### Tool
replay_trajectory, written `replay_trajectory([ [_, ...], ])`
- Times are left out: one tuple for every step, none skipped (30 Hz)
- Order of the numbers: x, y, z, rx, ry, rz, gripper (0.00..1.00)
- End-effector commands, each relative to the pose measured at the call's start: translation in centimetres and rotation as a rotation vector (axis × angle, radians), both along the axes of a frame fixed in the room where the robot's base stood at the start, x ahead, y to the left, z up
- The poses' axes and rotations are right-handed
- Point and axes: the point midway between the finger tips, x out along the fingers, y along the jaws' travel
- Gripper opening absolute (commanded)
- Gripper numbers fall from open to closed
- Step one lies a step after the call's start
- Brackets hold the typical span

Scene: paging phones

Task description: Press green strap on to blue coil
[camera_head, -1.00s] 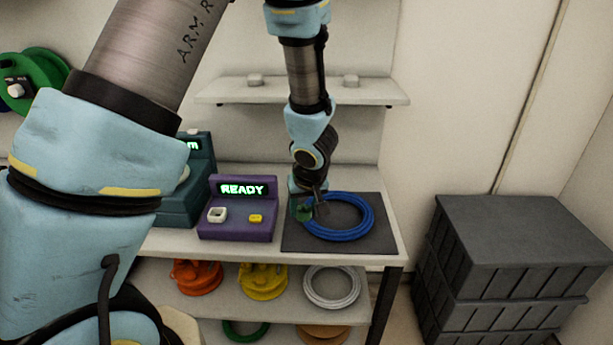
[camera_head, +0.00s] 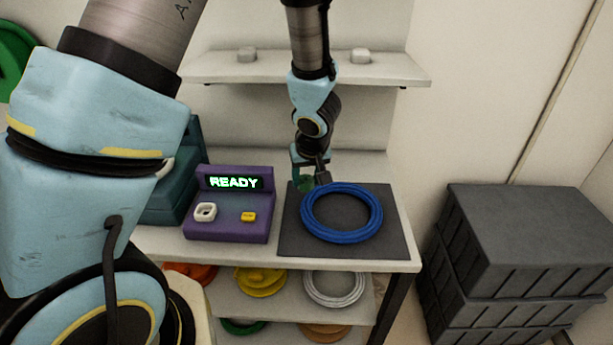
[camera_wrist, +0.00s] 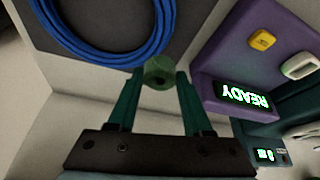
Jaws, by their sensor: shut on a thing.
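The blue coil (camera_head: 342,213) lies flat on a dark grey mat (camera_head: 290,243) on the table. It also shows at the top of the wrist view (camera_wrist: 110,62). My gripper (camera_head: 311,178) is at the back left edge of the coil. Its fingers (camera_wrist: 158,84) are shut on a small green rolled piece, the green strap (camera_wrist: 158,72), which sits between the fingertips. In the wrist view the strap is close beside the coil's outer edge; I cannot tell whether they touch. In the head view the strap is partly hidden by the gripper.
A purple box reading READY (camera_head: 233,215) with a white socket and yellow button stands left of the mat. A teal device (camera_head: 180,190) stands further left. Shelves below hold more coils, including a white one (camera_head: 334,288). Dark crates (camera_head: 520,240) stand at right.

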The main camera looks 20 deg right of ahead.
Motion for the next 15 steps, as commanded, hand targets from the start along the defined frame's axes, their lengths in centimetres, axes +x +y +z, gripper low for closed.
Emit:
replay_trajectory([
  [0.0,0.0,-0.7,0.000,0.000,0.000,0.00],
  [0.0,0.0,-1.0,0.000,0.000,0.001,0.00],
  [0.0,0.0,-1.3,0.000,0.000,0.001,0.00],
  [0.0,0.0,-1.6,-0.001,-0.001,0.001,0.00],
  [0.0,0.0,-1.8,-0.001,-0.001,0.000,0.00],
  [0.0,0.0,-2.1,0.000,-0.001,0.000,0.00],
  [0.0,0.0,-2.4,-0.001,-0.001,0.001,0.00],
  [0.0,0.0,-2.6,-0.001,-0.001,0.001,0.00],
  [0.0,0.0,-3.0,-0.001,-0.001,0.001,0.00],
  [0.0,0.0,-3.2,0.000,-0.001,0.000,0.00],
  [0.0,0.0,-3.4,0.000,-0.001,0.000,0.00],
  [0.0,0.0,-3.8,0.000,0.000,0.001,0.00],
  [0.0,0.0,-4.0,0.001,0.000,0.000,0.00],
  [0.0,0.0,-4.3,0.001,0.000,0.000,0.00],
  [0.0,0.0,-4.6,0.001,0.000,0.000,0.00],
])
